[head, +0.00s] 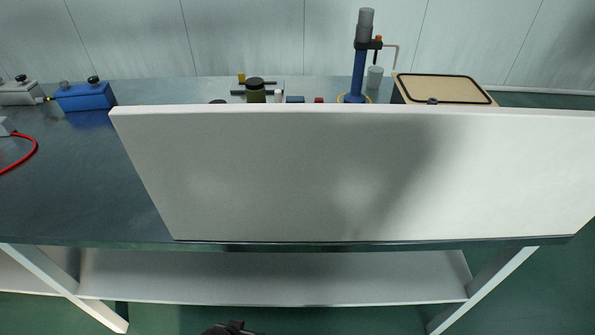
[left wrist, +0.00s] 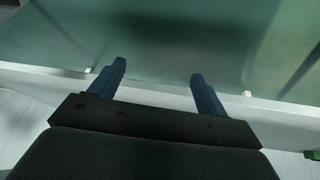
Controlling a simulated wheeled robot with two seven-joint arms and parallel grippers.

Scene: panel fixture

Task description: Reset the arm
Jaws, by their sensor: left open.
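My left gripper (left wrist: 157,85) shows in the left wrist view. Its two blue fingers are spread apart with nothing between them. Beyond the fingertips is a smooth grey-green surface (left wrist: 165,30) and a pale edge (left wrist: 155,98). A dark piece (head: 232,328) shows at the bottom edge of the head view, below the table; I cannot tell which part it is. My right gripper is not in either view.
A large white panel (head: 350,175) stands at the front of the dark table (head: 80,190) and hides much of its top. A red cable (head: 30,152) lies at left.

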